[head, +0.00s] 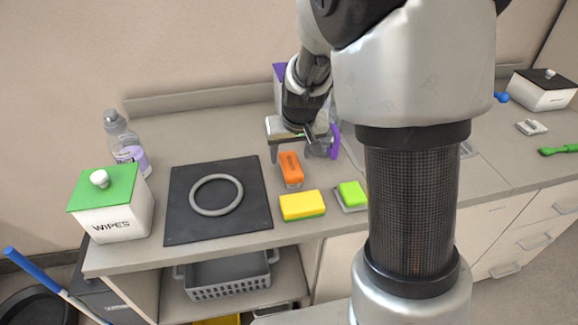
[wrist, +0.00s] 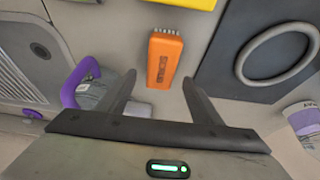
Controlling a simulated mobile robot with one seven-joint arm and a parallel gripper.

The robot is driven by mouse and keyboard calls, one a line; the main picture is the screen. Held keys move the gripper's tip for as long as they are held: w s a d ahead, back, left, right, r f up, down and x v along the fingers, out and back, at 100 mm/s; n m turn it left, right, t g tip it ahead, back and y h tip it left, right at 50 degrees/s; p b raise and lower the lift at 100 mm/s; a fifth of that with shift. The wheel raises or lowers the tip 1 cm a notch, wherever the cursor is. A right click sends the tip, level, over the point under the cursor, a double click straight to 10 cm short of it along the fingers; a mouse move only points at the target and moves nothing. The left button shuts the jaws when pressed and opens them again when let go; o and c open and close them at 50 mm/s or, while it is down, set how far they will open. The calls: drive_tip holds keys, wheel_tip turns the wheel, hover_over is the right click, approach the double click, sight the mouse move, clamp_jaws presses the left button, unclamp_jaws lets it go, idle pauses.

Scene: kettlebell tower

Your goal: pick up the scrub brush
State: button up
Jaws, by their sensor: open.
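The scrub brush (head: 291,168) is an orange block lying on the counter, between the black mat and a green sponge. In the wrist view the orange brush (wrist: 165,58) shows dark lettering and pale bristles at its far end. My gripper (wrist: 159,79) is open and empty, its two fingers apart and pointing toward the brush. The brush's near end appears between the fingertips in that picture, but I cannot tell the height gap. In the head view my gripper (head: 291,147) hangs just behind the brush, above the counter.
A purple-handled thing (wrist: 80,82) stands close beside the left finger. A yellow sponge (head: 302,205) lies in front of the brush, a green sponge (head: 351,194) to its right. The black mat (head: 185,222) bears a grey ring (head: 216,211). A wipes box (head: 121,218) stands at left.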

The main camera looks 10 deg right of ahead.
sight(290, 161)
drive_tip(key=shift+b+x, duration=0.4)
drive_tip(key=shift+x, duration=1.9)
drive_tip(key=shift+s+f, duration=0.2)
drive_tip(key=shift+f, duration=0.05)
drive_tip(key=shift+c, duration=0.2)
drive_tip(key=c, duration=1.2)
wheel_tip(290, 161, up, 10)
drive_tip(key=shift+r+p, duration=0.2)
drive_tip(key=shift+p, duration=0.75)
